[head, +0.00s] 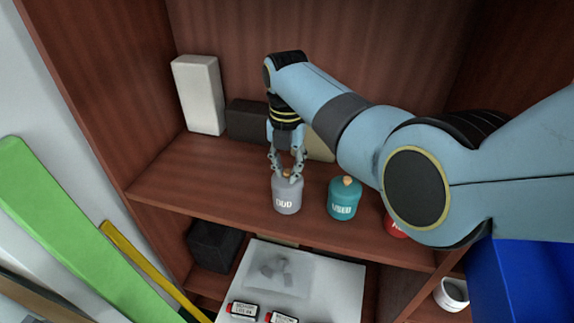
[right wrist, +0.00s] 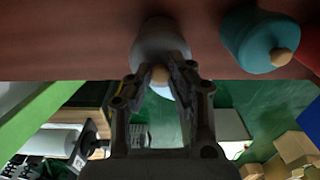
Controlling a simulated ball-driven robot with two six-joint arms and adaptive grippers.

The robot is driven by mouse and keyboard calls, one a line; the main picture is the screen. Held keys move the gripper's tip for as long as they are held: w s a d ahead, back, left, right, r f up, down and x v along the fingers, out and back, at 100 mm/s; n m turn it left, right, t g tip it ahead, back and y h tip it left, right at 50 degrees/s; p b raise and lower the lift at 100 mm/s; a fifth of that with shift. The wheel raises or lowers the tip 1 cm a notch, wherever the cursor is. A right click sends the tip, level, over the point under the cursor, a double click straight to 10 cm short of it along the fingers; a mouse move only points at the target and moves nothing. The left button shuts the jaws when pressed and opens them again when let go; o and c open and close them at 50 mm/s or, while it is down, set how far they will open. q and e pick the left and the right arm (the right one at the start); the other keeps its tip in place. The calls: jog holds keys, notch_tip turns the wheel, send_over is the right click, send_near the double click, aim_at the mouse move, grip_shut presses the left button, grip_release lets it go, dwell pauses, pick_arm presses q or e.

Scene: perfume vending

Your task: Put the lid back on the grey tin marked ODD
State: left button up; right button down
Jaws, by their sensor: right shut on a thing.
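The grey tin (head: 286,200) stands upright on the wooden shelf, with short white lettering on its front. Its domed grey lid (head: 287,178) is at the top of the tin, with a tan knob. From here I cannot tell whether the lid is fully seated. My right gripper (head: 288,172) points down from above and is shut on the lid's knob. In the right wrist view the fingertips (right wrist: 160,75) are on both sides of the tan knob, with the grey lid (right wrist: 160,45) behind it. My left gripper is not in view.
A teal tin (head: 344,200) with a tan knob stands right of the grey tin. A red tin (head: 395,226) is partly hidden by my right arm. A white box (head: 199,95) and a dark box (head: 247,121) stand behind. The shelf left of the grey tin is clear.

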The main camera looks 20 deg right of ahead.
jog(key=shift+r+p, duration=0.1)
jog(key=shift+p, duration=0.2)
dwell(0.4)
jog(key=shift+f, duration=0.25)
dwell(0.7)
jog(key=shift+p, duration=0.4)
dwell(0.5)
jog(key=c, duration=0.7)
grip_release()
